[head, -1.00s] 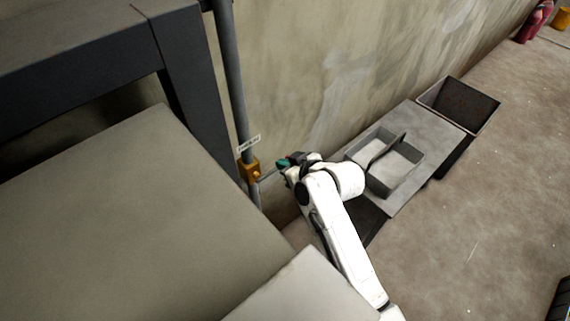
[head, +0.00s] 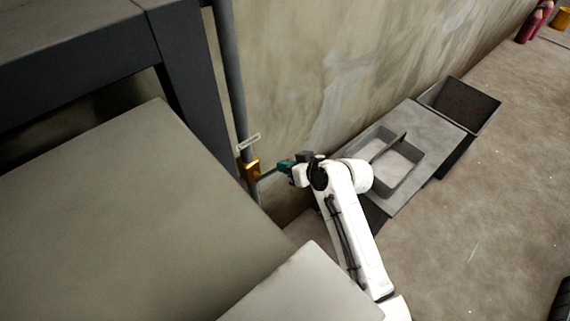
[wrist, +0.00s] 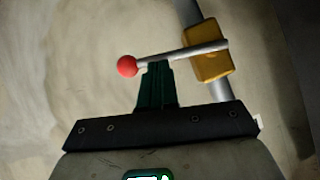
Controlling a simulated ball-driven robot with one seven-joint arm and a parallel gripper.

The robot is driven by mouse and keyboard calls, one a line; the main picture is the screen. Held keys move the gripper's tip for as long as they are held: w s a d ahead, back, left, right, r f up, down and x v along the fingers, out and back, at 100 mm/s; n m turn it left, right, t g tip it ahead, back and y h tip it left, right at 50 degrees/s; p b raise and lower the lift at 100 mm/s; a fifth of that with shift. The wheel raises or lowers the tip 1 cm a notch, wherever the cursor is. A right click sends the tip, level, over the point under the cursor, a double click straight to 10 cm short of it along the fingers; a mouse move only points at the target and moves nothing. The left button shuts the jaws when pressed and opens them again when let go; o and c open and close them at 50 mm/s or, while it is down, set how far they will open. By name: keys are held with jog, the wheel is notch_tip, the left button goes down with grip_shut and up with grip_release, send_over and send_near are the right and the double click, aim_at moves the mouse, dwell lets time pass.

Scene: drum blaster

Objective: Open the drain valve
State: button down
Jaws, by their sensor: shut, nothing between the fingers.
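The drain valve (head: 250,168) is a yellow-brass body on a vertical grey pipe by the wall. In the wrist view the valve body (wrist: 209,51) is at the upper right. Its grey lever (wrist: 185,51) runs crosswise to the pipe and ends in a red ball (wrist: 127,66) on the left. My gripper (head: 280,167) is just right of the valve in the head view. In the wrist view its green fingers (wrist: 156,68) are shut and empty. Their tips are at the lever near the red ball; I cannot tell whether they touch it.
The grey pipe (head: 231,80) carries a small white label (head: 248,142) above the valve. A dark frame and a large grey panel (head: 130,210) stand left of it. The wall (head: 310,70) is close behind. A divided tray (head: 412,172) and a dark bin (head: 478,97) are at right.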

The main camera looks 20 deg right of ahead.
jog(key=s+a+f+m+y+b, duration=0.1)
jog(key=a+f+m+y+b, duration=0.3)
jog(key=f+m+y+b, duration=0.4)
jog(key=shift+s+m+t+y+b, duration=0.15)
jog(key=shift+m+t+y+b, duration=0.2)
jog(key=shift+b, duration=0.65)
jog(key=shift+a+f, duration=0.15)
dwell(0.4)
